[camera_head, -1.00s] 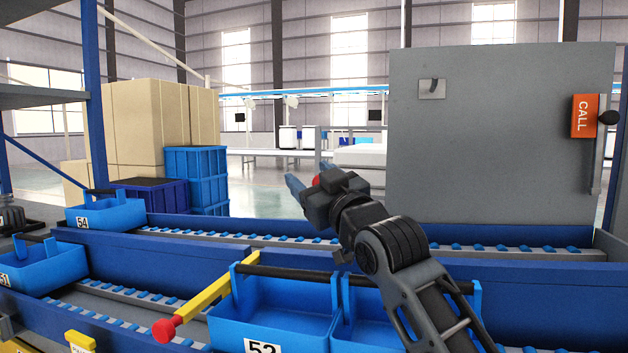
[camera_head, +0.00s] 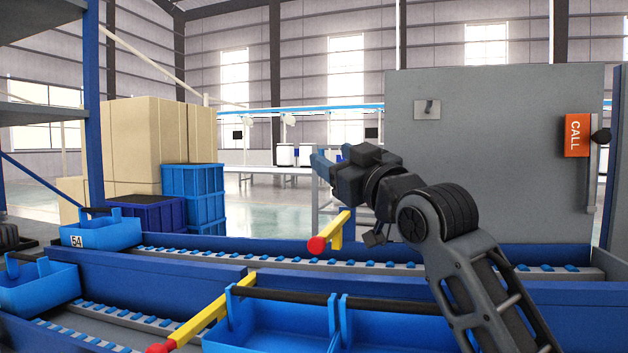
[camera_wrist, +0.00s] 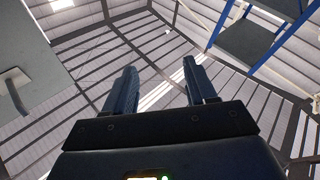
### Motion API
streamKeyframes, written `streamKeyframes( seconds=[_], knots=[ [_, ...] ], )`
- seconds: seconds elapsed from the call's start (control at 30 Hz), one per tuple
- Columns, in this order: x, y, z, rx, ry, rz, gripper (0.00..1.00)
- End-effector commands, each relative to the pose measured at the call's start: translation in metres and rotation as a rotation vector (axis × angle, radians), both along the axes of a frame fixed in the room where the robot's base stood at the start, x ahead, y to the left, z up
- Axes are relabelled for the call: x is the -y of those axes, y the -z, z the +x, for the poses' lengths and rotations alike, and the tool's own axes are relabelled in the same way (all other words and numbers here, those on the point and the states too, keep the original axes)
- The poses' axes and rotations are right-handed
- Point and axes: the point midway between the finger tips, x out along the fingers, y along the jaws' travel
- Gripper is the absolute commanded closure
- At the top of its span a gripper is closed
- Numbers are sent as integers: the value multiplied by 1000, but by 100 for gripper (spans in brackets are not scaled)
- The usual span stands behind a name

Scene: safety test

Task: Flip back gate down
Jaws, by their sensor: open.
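The back gate (camera_head: 340,228) is a yellow bar with a red knob at its left end, above the back conveyor in the head view. The bar slants up to the right from the knob, with a short yellow upright under it. My gripper (camera_head: 321,166) is above the gate, apart from it, and points left. In the wrist view my gripper (camera_wrist: 160,85) has its two fingers spread with nothing between them. The gate does not show in the wrist view, which faces the ceiling. A second yellow gate (camera_head: 212,312) with a red knob lies at the front conveyor.
Blue bins stand in front (camera_head: 275,325) and at the left (camera_head: 100,234). A grey panel (camera_head: 490,150) with an orange call box (camera_head: 577,135) stands at the right.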

Motion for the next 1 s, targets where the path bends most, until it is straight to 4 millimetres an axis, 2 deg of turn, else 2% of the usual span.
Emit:
streamKeyframes(
  seconds=[0.03, 0.2, 0.4, 1.0],
  knots=[
    [11, -7, -3, 4, 3, 2, 44],
    [39, -24, -12, 2, 4, 0, 44],
    [59, -36, -18, 1, 3, 0, 44],
    [64, -40, -20, -1, 2, 0, 44]
  ],
)
